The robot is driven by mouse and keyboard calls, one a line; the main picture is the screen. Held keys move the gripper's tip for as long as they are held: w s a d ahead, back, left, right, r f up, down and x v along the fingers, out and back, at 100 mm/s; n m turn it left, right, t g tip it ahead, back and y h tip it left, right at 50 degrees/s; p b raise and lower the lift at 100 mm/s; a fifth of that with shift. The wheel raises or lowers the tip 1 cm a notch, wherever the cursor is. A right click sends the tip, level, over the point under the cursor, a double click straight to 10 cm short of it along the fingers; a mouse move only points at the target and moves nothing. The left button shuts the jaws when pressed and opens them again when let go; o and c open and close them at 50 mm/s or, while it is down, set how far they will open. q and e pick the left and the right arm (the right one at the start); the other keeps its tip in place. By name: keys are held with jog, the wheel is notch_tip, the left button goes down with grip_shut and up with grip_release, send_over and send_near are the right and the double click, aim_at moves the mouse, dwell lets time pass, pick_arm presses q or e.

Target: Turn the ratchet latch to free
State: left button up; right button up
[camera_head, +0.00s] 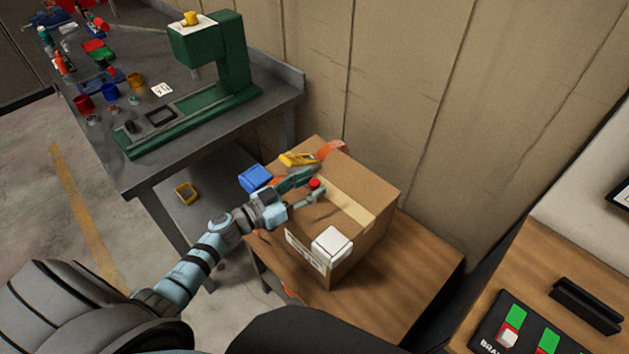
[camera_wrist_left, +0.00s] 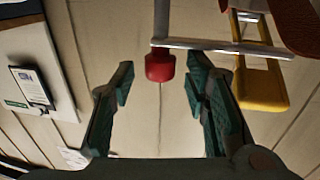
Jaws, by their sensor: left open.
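A red knob (camera_head: 315,183) shows at my left gripper's fingertips above the cardboard box. In the left wrist view the red knob (camera_wrist_left: 160,66) sits under a thin grey bar (camera_wrist_left: 220,46), just beyond and between the fingertips. I cannot tell for certain that this bar and knob are the ratchet latch. My left gripper (camera_head: 307,187) is open, with its fingers apart on either side of the knob's line; the left wrist view shows clear space between the fingers (camera_wrist_left: 159,90). I see no firm grip. My right gripper is not in view.
A yellow tool (camera_head: 298,160) and an orange piece (camera_head: 331,149) lie behind the gripper. A workbench (camera_head: 150,178) stands left; a switch panel (camera_head: 528,325) is lower right.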

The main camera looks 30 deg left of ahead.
pick_arm(q)
jog(key=shift+x, duration=1.05)
grip_shut()
